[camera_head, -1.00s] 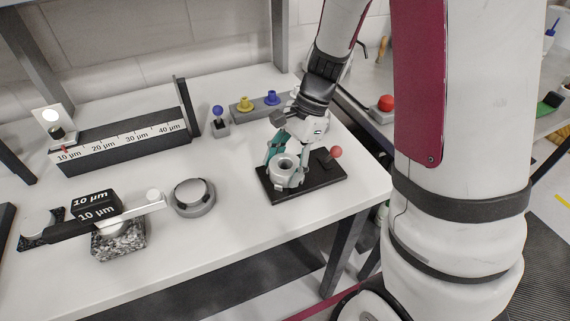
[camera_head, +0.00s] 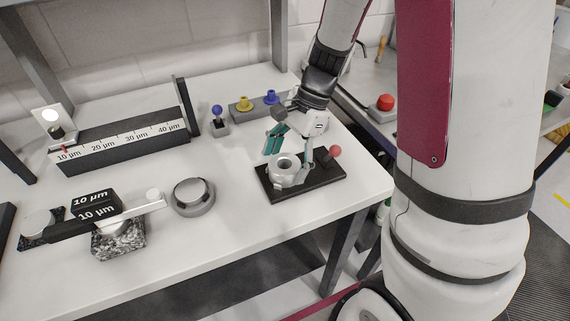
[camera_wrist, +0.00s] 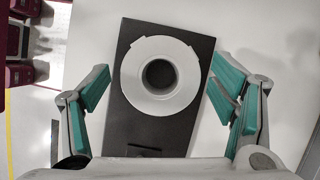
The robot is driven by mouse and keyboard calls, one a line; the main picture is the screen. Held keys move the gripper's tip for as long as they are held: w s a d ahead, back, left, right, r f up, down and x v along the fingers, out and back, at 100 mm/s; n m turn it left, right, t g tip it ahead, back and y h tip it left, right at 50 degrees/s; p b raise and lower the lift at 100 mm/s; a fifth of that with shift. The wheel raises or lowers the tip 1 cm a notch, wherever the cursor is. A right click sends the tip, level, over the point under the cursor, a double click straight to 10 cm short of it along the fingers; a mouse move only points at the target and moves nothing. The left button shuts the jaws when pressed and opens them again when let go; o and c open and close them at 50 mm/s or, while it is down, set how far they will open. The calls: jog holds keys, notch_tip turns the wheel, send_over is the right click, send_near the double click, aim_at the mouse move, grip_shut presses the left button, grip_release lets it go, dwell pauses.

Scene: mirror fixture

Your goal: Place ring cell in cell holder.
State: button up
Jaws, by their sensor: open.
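A pale grey ring cell (camera_head: 285,165) with a dark central hole is at the left part of a black base plate (camera_head: 325,180), which appears to be the cell holder and carries a red ball knob (camera_head: 336,151). The ring also shows in the wrist view (camera_wrist: 140,82), flat over the black plate (camera_wrist: 150,125). I cannot tell whether it is fully seated. My gripper (camera_head: 290,150) is open just above the ring. In the wrist view its teal-padded fingers (camera_wrist: 160,88) are spread to either side of the ring, apart from it.
A round grey part (camera_head: 193,196) lies left of the holder. Behind stand a block with yellow and blue knobs (camera_head: 258,105), a blue-knobbed stand (camera_head: 218,122) and a scale rail (camera_head: 125,140). A stone block with a lever (camera_head: 118,240) is at front left. The front right edge is close.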

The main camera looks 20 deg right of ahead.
jog(key=s+v, duration=0.1)
jog(key=v, duration=1)
jog(key=s+a+r+n+t+h, duration=0.2)
jog(key=s+r+n, duration=0.1)
jog(key=s+n, duration=0.4)
jog(key=s+a+r+n+t+h, duration=0.2)
jog(key=s+r+n, duration=0.2)
jog(key=s+n, duration=0.4)
jog(key=shift+s+a+n+t+h+p, duration=0.3)
jog(key=shift+s+t+h, duration=0.1)
jog(key=shift+s, duration=1.2)
jog(key=shift+r, duration=0.1)
